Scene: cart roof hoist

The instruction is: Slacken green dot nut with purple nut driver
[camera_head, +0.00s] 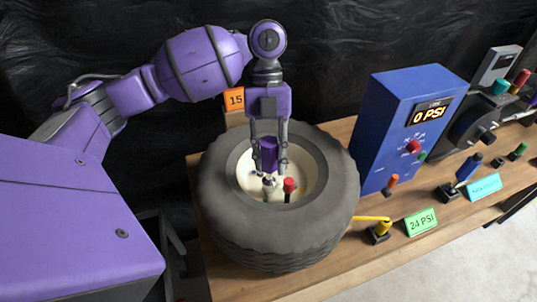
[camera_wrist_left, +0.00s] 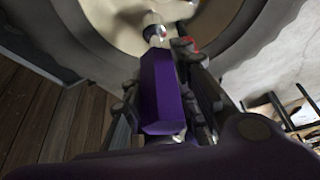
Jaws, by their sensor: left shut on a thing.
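My left gripper (camera_head: 269,162) is shut on the purple nut driver (camera_head: 269,150) over the middle of the wheel. In the left wrist view the driver (camera_wrist_left: 160,92) is a purple prism between the fingers, with its metal socket end (camera_wrist_left: 154,32) pointing down toward the hub. In the head view the socket end is at the cream hub (camera_head: 250,180), beside a red-topped part (camera_head: 289,186). A small green spot shows near the driver's tip, but the nut itself is mostly hidden. I cannot tell if the socket sits on it. My right gripper is not in view.
A black tire (camera_head: 285,240) surrounds the hub on a wooden bench (camera_head: 340,275). A blue box (camera_head: 390,120) reading 0 PSI stands right of it. A yellow-handled tool (camera_head: 380,230), a 24 PSI card (camera_head: 420,222) and a blue-handled tool (camera_head: 468,168) are also right. An orange 15 sign (camera_head: 235,99) stands behind.

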